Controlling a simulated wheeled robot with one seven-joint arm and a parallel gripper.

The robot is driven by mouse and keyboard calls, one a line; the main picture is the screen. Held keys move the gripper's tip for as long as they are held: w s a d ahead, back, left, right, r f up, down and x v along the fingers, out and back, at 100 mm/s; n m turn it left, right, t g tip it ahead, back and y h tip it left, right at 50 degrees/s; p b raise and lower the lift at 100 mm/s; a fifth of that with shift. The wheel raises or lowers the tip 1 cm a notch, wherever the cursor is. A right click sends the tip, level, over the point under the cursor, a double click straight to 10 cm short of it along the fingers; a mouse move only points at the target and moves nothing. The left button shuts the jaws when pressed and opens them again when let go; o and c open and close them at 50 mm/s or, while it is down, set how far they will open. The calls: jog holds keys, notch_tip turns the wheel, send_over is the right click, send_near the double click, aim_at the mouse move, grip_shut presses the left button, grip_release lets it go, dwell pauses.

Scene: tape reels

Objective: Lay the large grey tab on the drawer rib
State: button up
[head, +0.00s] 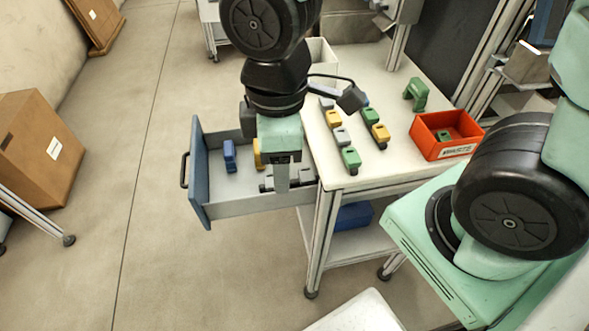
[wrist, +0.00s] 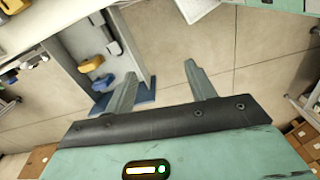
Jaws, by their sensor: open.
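My gripper (head: 281,180) is open over the right part of the pulled-out drawer (head: 232,204), beside the table edge. In the wrist view the fingers (wrist: 160,69) stand wide apart with only floor between them. Small grey shapes lie around the fingertips in the head view; I cannot tell whether one is the large grey tab or the drawer rib, as my gripper covers part of that area. Inside the drawer are a blue tab (head: 230,155) and a yellow tab (head: 258,154), the latter partly hidden. A grey tab (head: 341,136) sits on the table; its size class is unclear.
The table (head: 322,162) carries two rows of tabs, including a yellow tab (head: 380,134) and a green tab (head: 351,158). A red waste bin (head: 428,146) holds a green piece. A green arch-shaped piece (head: 416,93) stands behind it. Open floor lies left of the drawer.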

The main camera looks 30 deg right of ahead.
jog(key=s+m, duration=0.1)
jog(key=m, duration=0.1)
jog(key=s+r+m, duration=0.1)
jog(key=s, duration=0.1)
jog(key=s+m, duration=0.2)
jog(key=shift+a+r+m, duration=0.15)
jog(key=shift+r+m, duration=0.15)
jog(key=shift+r, duration=0.1)
